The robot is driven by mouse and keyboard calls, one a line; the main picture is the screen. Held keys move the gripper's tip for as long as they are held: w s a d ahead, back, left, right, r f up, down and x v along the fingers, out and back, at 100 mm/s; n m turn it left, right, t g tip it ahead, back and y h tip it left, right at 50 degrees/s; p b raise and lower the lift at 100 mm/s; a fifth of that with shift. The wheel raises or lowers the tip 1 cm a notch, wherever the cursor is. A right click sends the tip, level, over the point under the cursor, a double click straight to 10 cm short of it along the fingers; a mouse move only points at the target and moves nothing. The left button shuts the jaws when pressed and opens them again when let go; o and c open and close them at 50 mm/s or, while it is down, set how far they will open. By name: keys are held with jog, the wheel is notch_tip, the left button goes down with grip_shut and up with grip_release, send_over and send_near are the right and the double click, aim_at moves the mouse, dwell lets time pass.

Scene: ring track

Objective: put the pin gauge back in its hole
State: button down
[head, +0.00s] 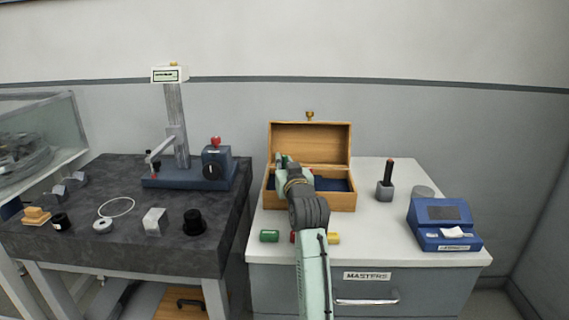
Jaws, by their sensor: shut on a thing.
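An open wooden box (333,204) with a blue lining stands on the light cabinet top, its lid (312,137) raised at the back. My gripper (281,161) is over the left part of the box, seen from behind. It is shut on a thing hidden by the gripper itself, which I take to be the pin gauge. The hole cannot be seen; my gripper and wrist cover part of the box interior.
Green (269,236), red (292,237) and yellow (333,238) pieces lie in front of the box. A grey holder (384,191) with a dark rod and a blue device (443,228) stand to the right. A dark stone table (130,246) with a gauge stand (178,141) is left.

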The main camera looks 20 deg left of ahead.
jog(key=shift+f+b, duration=0.7)
jog(key=shift+f, duration=0.5)
jog(key=shift+r+p, duration=0.8)
jog(key=shift+r, duration=0.15)
dwell(1.2)
jog(key=shift+f+b, duration=0.4)
jog(key=shift+f, duration=0.6)
jog(key=c, duration=1.5)
grip_release()
jog(key=shift+f, duration=0.1)
notch_tip(320, 180, up, 10)
jog(key=shift+r, duration=0.2)
